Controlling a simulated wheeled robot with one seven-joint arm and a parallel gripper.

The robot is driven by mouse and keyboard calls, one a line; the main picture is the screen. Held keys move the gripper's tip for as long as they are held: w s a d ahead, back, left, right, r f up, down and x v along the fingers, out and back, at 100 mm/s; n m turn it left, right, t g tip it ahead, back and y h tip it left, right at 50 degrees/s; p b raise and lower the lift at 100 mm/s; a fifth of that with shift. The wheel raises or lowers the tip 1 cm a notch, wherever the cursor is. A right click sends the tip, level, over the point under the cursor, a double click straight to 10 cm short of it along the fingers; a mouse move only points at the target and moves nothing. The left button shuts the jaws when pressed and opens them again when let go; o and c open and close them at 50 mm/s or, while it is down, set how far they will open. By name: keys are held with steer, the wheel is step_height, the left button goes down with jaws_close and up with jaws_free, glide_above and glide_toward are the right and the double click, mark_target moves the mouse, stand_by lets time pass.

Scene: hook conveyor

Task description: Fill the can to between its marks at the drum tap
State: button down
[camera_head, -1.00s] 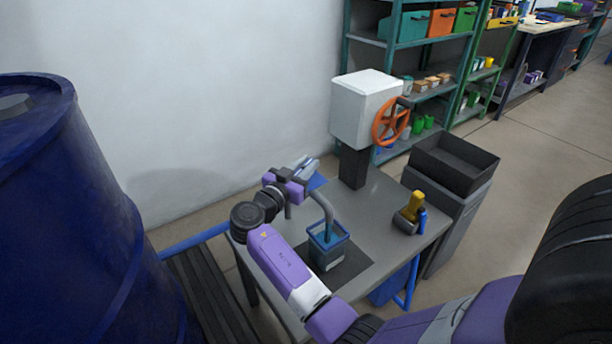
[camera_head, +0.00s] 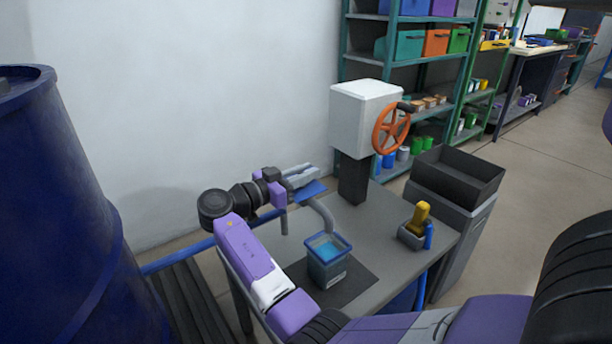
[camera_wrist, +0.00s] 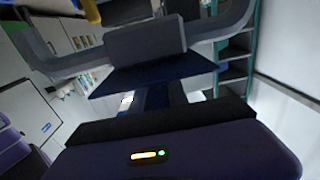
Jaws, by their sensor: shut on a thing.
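The can (camera_head: 327,270) is a clear, open-topped square vessel with a blue rim. It stands upright on a dark mat on the grey table and holds blue liquid; its marks are too small to read. The grey curved tap spout (camera_head: 321,212) ends above the can, and no stream shows below it. My gripper (camera_head: 304,176) is shut at the tap's blue lever (camera_head: 311,191), above and left of the can. In the wrist view the blue lever plate (camera_wrist: 150,80) lies in front of my gripper. The blue drum (camera_head: 55,210) fills the left side.
A white box with an orange handwheel (camera_head: 391,127) stands on a post behind the can. A yellow-handled tool in a grey holder (camera_head: 411,237) is to the right. A black bin (camera_head: 455,172) stands past the table (camera_head: 375,215), with shelves behind.

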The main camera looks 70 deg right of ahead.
steer(key=c, duration=1.3)
jaws_free()
steer(key=shift+a, duration=0.1)
